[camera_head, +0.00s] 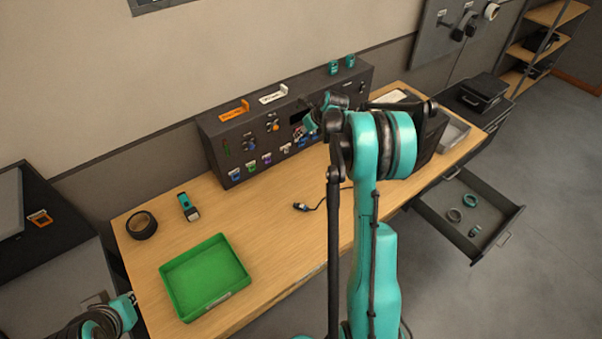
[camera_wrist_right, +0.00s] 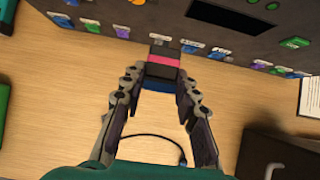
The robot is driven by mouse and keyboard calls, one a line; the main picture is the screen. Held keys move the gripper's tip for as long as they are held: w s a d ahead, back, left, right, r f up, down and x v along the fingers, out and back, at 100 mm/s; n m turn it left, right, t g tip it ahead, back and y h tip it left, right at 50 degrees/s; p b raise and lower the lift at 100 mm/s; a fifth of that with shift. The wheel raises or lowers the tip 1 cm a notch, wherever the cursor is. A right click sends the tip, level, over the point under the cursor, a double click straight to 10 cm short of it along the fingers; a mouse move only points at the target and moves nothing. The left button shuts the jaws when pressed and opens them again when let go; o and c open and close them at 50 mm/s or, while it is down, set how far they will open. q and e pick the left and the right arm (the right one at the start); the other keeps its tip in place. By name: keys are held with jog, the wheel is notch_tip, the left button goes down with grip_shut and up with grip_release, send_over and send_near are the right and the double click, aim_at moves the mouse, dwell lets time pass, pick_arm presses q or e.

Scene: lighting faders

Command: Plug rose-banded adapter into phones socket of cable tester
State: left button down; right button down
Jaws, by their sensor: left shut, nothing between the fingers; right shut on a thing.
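The cable tester (camera_head: 247,128) is a long dark box at the back of the bench, with coloured labels and sockets along its lower front. Its panel (camera_wrist_right: 150,17) fills the top of the right wrist view. My right gripper (camera_wrist_right: 162,82) is shut on the rose-banded adapter (camera_wrist_right: 162,71), a dark block with a pink band and a blue part, held in front of the panel's lower edge. Whether it touches the panel is unclear. I cannot read which label is phones. My left gripper (camera_head: 88,324) is shut and empty at the lower left.
A green tray (camera_head: 205,278), a black tape roll (camera_head: 141,225) and a teal-and-black device (camera_head: 188,207) lie on the left of the bench. An open drawer (camera_head: 470,253) juts out at the right.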

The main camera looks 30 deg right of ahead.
notch_tip(320, 180, down, 18)
jog(key=b, duration=1.5)
jog(key=shift+w+b, duration=0.15)
jog(key=shift+b, duration=0.25)
jog(key=shift+w+a, duration=0.15)
jog(key=shift+w, duration=1.25)
jog(key=shift+w+a, duration=0.1)
jog(key=shift+w, duration=1.25)
jog(key=shift+w+p, duration=0.35)
jog(key=shift+w, duration=0.6)
jog(key=shift+w+r, duration=0.15)
jog(key=shift+w, duration=0.05)
jog(key=c, duration=1.1)
grip_release()
jog(key=shift+a, duration=0.1)
jog(key=shift+c, duration=0.2)
jog(key=shift+o, duration=0.4)
jog(key=shift+w, duration=0.1)
